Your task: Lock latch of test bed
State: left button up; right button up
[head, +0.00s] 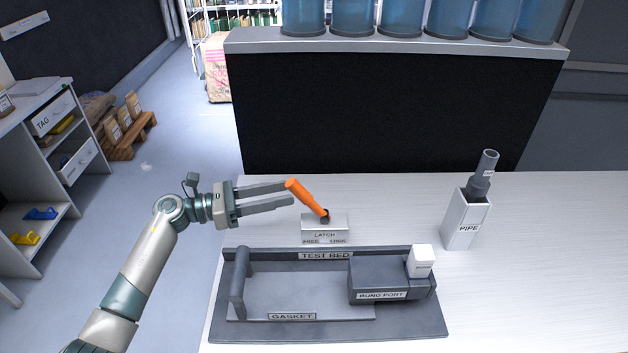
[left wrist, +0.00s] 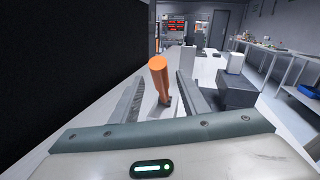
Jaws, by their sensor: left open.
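The latch has an orange handle (head: 305,199) that leans up and to the left from a dark pivot on a white block labelled LATCH (head: 325,228). The block stands behind the grey test bed (head: 230,310). My left gripper (head: 290,196) is open, with its fingertips at the handle's upper part. In the left wrist view the handle (left wrist: 158,75) stands between the two fingers, with a gap visible on the sides. I cannot tell whether a finger touches it. My right gripper is not in view.
A white PIPE holder (head: 466,220) with a grey pipe (head: 484,175) stands at the right. A dark raised counter (head: 390,110) closes off the back.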

aim_at(309, 201)
pick_arm(q)
jog(key=p+x, duration=0.3)
jog(key=x, duration=0.5)
jog(key=shift+w+d, duration=0.15)
jog(key=shift+d, duration=0.25)
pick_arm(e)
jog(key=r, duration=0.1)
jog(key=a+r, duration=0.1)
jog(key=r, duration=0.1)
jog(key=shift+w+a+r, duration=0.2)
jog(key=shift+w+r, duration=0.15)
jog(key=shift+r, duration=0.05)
pick_arm(q)
jog(key=shift+c, duration=0.6)
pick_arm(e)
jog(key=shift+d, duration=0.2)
pick_arm(q)
grip_shut()
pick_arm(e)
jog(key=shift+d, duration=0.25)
